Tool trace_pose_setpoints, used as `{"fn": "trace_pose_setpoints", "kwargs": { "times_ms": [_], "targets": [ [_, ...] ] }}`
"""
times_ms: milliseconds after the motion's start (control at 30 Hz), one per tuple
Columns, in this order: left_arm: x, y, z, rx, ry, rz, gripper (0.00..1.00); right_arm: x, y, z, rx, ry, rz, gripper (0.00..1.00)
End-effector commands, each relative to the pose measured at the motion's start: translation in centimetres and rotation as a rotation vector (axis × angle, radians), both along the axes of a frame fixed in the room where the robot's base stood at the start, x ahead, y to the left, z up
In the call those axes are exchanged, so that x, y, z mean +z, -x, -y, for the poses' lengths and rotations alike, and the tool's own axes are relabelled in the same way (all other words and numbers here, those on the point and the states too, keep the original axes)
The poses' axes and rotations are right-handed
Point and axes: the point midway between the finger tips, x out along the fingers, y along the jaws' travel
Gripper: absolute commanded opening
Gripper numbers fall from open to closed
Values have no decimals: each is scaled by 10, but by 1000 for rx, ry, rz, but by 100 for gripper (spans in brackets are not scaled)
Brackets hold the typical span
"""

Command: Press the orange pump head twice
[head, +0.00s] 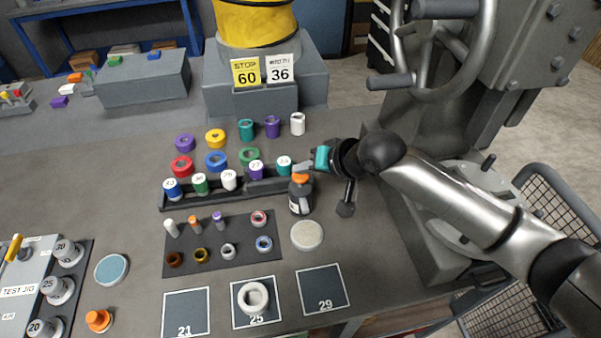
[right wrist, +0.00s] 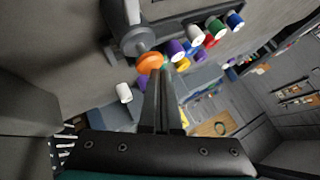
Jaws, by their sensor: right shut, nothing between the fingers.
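The orange pump head (head: 300,178) tops a dark grey bottle (head: 301,198) with a pale label, standing upright near the right end of the black rack. In the right wrist view the pump head (right wrist: 149,63) shows just beyond the fingertips, with the bottle (right wrist: 128,32) behind it. My right gripper (head: 301,168) is shut and empty, its fingers pointing left beside and around the height of the pump head. In the right wrist view its fingers (right wrist: 164,72) lie together; I cannot tell whether they touch the pump head. My left gripper is not in view.
The black rack (head: 237,190) holds several capped vials close to the bottle. Coloured rolls stand behind it. A pale round disc (head: 307,235) lies in front of the bottle. A grey machine with a handwheel (head: 441,50) stands at the right. An orange knob (head: 98,318) sits at the front left.

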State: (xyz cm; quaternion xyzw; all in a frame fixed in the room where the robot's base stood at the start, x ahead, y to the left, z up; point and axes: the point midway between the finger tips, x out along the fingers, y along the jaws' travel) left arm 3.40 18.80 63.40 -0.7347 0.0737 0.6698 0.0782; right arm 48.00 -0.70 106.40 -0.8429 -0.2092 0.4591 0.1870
Motion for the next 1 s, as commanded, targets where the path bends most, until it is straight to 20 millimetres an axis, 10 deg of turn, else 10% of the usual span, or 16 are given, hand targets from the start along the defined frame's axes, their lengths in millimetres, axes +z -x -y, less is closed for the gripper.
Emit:
{"fn": "trace_pose_setpoints", "kwargs": {
  "times_ms": [1000],
  "targets": [
    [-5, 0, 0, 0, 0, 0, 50, -15, 1, 0, 0, 2, -6, 0]
  ]
}}
